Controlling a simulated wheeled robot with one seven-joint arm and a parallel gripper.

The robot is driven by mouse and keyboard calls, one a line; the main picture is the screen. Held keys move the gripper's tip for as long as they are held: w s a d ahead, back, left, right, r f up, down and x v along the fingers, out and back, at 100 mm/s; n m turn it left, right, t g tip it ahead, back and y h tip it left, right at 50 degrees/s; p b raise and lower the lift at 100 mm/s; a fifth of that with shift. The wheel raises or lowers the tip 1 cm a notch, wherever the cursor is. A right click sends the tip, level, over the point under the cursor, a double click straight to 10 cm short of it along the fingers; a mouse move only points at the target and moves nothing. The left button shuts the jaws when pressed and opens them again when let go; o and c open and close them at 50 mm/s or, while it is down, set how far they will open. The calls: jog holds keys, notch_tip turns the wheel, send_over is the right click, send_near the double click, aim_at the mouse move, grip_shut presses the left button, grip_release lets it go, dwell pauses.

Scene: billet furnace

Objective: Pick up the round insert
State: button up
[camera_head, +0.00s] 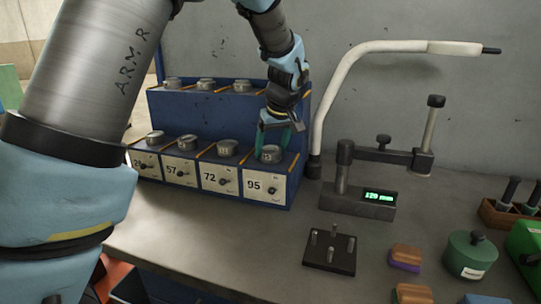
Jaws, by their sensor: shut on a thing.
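Round grey metal inserts stand in a blue two-tier rack (225,104). The lower tier has numbered compartments, with 57, 72 and 95 legible. One round insert (270,153) is at the lower right compartment marked 95. My gripper (272,142) reaches down over that compartment and is shut on this insert. The insert still appears at its place in the rack; whether it is lifted at all cannot be told. Other inserts stand in the lower row, such as the one above 72 (228,147), and in the upper row (206,84).
A gauge with a green display (379,195) and a curved white arm (335,95) stand right of the rack. A dark pegged plate (330,250), a green round container (470,255) and small wood-topped blocks (405,257) lie in front. The bench left of the plate is clear.

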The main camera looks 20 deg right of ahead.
grip_shut()
jog(key=shift+r, duration=0.2)
